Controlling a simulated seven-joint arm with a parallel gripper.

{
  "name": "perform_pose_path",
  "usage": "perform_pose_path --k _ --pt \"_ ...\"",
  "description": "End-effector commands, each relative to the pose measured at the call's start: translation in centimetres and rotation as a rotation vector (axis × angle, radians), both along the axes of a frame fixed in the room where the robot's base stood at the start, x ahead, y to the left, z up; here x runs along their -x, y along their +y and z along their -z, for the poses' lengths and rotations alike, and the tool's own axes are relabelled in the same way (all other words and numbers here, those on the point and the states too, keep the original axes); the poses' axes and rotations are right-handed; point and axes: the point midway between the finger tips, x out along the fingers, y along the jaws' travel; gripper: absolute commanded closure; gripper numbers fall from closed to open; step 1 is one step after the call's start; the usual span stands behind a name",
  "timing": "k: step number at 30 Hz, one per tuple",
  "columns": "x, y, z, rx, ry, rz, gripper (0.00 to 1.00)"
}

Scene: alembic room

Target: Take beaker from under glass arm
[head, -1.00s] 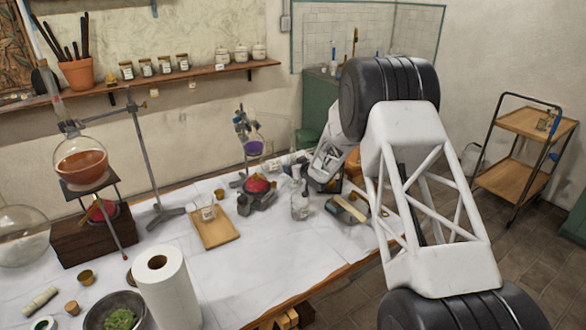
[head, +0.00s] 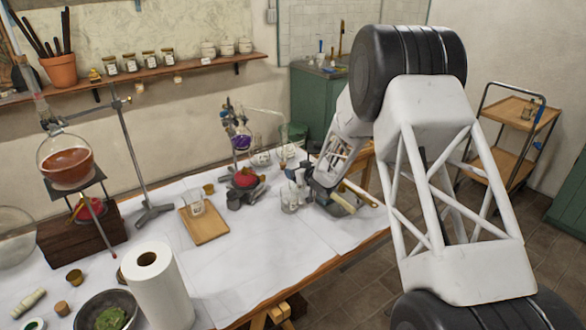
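A purple-filled flask (head: 241,140) stands on a stand at the back of the table, and a thin clear glass arm (head: 268,111) runs right from its top. Clear glassware (head: 284,151) shows below the glass arm's right end, small and faint. A clear beaker (head: 290,199) stands nearer the front, left of my gripper, and another beaker (head: 196,204) is on a wooden tray (head: 205,226). My gripper (head: 299,177) is small and partly confused with the glassware behind and below it. I cannot tell whether its fingers touch glass or hold anything.
A red-topped heater (head: 245,179) sits under the purple flask. A paper towel roll (head: 158,287) and an orange flask (head: 66,163) stand at left. The front middle of the white tabletop is clear.

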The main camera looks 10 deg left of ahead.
Motion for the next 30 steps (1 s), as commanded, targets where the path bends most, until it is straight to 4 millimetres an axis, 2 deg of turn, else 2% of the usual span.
perform_pose_path --k 30 --pt "7.2 -7.3 0.0 -0.001 0.001 0.002 0.54"
